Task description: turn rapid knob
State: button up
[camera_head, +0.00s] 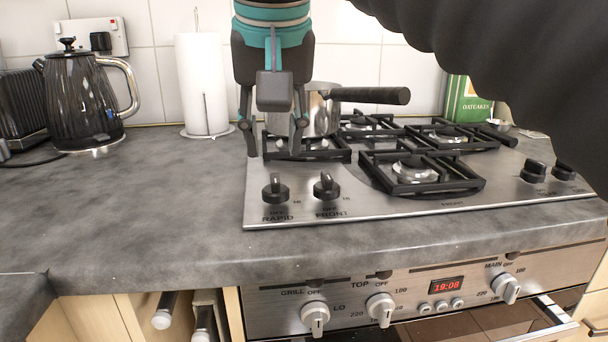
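The rapid knob (276,188) is a black knob at the left front corner of the steel hob, with the label RAPID (278,219) in front of it. The front knob (326,187) stands just to its right, labelled FRONT. My gripper (273,150) points down above and behind the rapid knob, apart from it in the picture. Its two fingers are spread apart, with nothing seen between them but the hob and part of a pan behind.
A steel pan with a black handle (370,95) sits behind my gripper on the hob. Black pan supports (420,183) cover the hob's middle. Two more knobs (535,171) are at right. A kettle (82,105) and paper roll (203,85) stand left. The left worktop is clear.

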aim_at(275, 178)
jog(key=b+x, duration=0.1)
jog(key=x, duration=0.5)
